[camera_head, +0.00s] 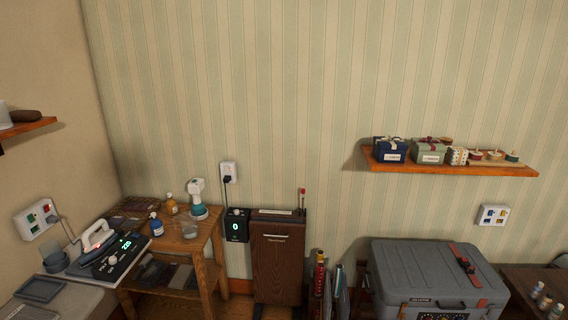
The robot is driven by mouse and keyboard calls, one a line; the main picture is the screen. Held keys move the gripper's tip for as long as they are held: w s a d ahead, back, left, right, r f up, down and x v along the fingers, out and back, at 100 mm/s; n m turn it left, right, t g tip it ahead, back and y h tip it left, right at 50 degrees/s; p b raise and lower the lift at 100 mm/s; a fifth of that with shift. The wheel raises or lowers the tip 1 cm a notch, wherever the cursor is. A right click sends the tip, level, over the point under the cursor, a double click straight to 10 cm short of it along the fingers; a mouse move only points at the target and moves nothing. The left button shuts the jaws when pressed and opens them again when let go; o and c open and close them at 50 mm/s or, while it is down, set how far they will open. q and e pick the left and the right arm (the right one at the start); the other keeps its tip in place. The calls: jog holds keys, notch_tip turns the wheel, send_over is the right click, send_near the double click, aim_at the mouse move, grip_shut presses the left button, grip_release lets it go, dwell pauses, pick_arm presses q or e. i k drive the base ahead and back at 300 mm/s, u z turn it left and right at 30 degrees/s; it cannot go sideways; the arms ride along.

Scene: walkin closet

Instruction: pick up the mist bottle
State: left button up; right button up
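Three candidates for the mist bottle stand on a small wooden table (207,232) at the left; labels are too small to read, so I cannot tell which it is. One is a small blue bottle (156,226) near the table's left side. Another is an amber bottle (171,206) with a light cap behind it. The third is a taller white-and-teal item (198,200) at the back, with a head like a sprayer or steamer. All are upright. Neither of my grippers is in view.
A clear bowl (189,230) sits beside the bottles. Left of them are an iron (97,236) and a black control unit (119,254) showing 220. A dark wooden cabinet (278,262) stands right of the table. A grey case (425,275) is at the right, below a shelf (450,166) with boxes.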

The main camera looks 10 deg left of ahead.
aim_at(157, 228)
jog(key=u, duration=0.35)
jog(key=i, duration=1.8)
jog(key=u, duration=0.45)
